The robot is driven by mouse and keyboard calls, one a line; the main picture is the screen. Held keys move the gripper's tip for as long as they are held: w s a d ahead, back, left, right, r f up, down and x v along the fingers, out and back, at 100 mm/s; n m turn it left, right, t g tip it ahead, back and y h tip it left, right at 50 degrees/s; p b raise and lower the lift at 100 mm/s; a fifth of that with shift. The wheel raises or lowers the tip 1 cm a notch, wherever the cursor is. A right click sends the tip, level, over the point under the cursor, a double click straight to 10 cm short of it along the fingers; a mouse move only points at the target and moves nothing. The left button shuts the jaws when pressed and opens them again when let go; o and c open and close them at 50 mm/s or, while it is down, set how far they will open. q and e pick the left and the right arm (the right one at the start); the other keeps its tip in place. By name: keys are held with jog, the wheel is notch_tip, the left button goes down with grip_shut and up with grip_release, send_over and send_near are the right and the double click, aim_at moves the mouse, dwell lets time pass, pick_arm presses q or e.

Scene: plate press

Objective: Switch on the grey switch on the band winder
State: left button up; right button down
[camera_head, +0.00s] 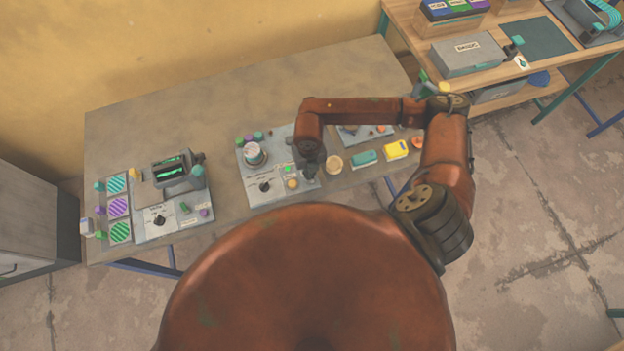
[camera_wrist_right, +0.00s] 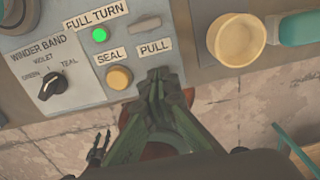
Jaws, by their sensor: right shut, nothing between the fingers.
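The band winder (camera_head: 249,181) is a grey panel unit in the middle of the bench. In the right wrist view its panel (camera_wrist_right: 78,78) has a black WINDER BAND knob, a lit green FULL TURN lamp, a yellow SEAL button (camera_wrist_right: 120,77) and a PULL label. A small grey piece (camera_wrist_right: 139,55), perhaps the grey switch, lies right of the lamp; its position is unclear. My right gripper (camera_wrist_right: 160,74) is shut and empty, its fingertips just below the PULL label; I cannot tell if they touch the panel. The head view shows it (camera_head: 311,169) at the winder's right edge.
A station with striped pads and a dark press (camera_head: 172,169) stands on the left. A round tan piece (camera_wrist_right: 236,40), a teal block (camera_head: 364,157) and a yellow block (camera_head: 395,150) lie right of the winder. My right arm hides part of another grey panel.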

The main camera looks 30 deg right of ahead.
jog(key=shift+f+b, duration=0.4)
jog(key=shift+f, duration=0.2)
jog(key=shift+s+r, duration=0.1)
notch_tip(320, 180, up, 7)
jog(key=p, duration=0.4)
dwell(0.6)
dwell(0.4)
